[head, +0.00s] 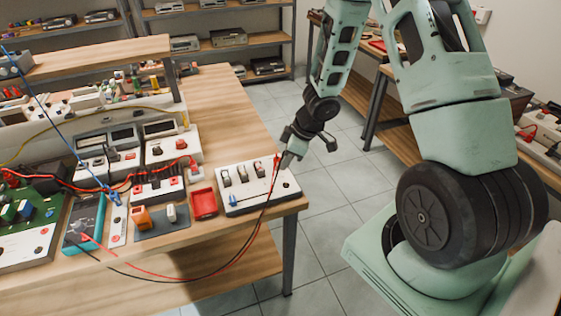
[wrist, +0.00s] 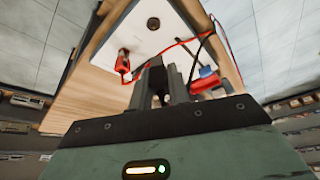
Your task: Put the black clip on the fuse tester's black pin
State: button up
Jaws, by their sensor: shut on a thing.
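The fuse tester (head: 277,189) is a white box with dark switches near the table's right front corner. Its white top (wrist: 146,38) also shows in the wrist view. A red clip (wrist: 122,63) stands on it, and in the head view the red clip (head: 277,160) is close to my fingers. A dark round spot (wrist: 153,23) on the white top may be the black pin; I cannot be sure.
The red and black leads hang in a loop over the table's front edge to a teal meter (head: 86,222). A small red tray (head: 204,203) lies left of the tester. Other devices crowd the table's left. Open tiled floor (head: 325,205) lies to the right.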

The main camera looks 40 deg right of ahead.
jog(key=shift+f+b, duration=3)
jog(key=shift+b, duration=0.3)
jog(key=shift+p, duration=0.55)
jog(key=shift+f+b, duration=0.65)
jog(key=shift+f, duration=0.1)
jog(key=o, duration=0.9)
jog(key=shift+r, duration=0.1)
jog(key=p+v, duration=0.8)
jog(key=v, duration=0.9)
jog(key=shift+r+p, duration=0.15)
jog(key=shift+p, duration=0.2)
